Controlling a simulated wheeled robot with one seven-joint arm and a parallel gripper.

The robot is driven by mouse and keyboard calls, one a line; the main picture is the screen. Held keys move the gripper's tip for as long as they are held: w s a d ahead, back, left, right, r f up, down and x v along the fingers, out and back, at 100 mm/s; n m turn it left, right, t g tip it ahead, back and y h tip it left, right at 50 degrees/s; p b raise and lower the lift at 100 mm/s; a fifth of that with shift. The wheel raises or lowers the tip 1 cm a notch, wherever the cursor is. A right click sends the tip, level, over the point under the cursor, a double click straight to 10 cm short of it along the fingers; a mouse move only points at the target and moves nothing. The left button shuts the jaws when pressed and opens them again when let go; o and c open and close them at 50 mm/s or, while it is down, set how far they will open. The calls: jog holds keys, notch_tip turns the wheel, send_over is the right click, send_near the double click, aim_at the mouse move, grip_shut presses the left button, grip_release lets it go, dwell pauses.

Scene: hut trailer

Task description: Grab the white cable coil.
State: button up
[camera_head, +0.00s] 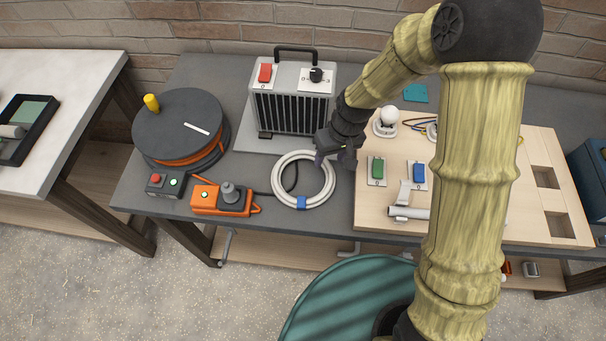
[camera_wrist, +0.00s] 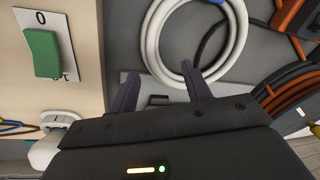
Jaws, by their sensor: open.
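The white cable coil (camera_head: 281,199) lies flat on the grey bench in the head view, with a blue tie on its front edge. My gripper (camera_head: 335,158) is at the coil's right back edge, close to its rim. In the wrist view, the coil (camera_wrist: 150,40) is at the top middle, partly cut off by the frame. My gripper's two dark fingers (camera_wrist: 160,88) are apart, and their tips reach to about the coil's near rim.
A grey heater (camera_head: 293,105) stands behind the coil. An orange pedal box (camera_head: 222,199) and a cable reel (camera_head: 178,125) are to its left. A wooden board (camera_head: 375,222) with switches (camera_head: 376,170) is close on the right. The bench front edge is just below the coil.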

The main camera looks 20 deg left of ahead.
aim_at(328, 167)
jog(key=shift+f, duration=0.2)
jog(key=shift+w+a+f+p, duration=0.15)
jog(key=shift+f+p, duration=0.25)
jog(key=shift+f, duration=0.9)
jog(key=shift+w+a+f+p, duration=0.1)
jog(key=shift+f+p, duration=0.3)
jog(key=shift+f, duration=0.9)
grip_shut()
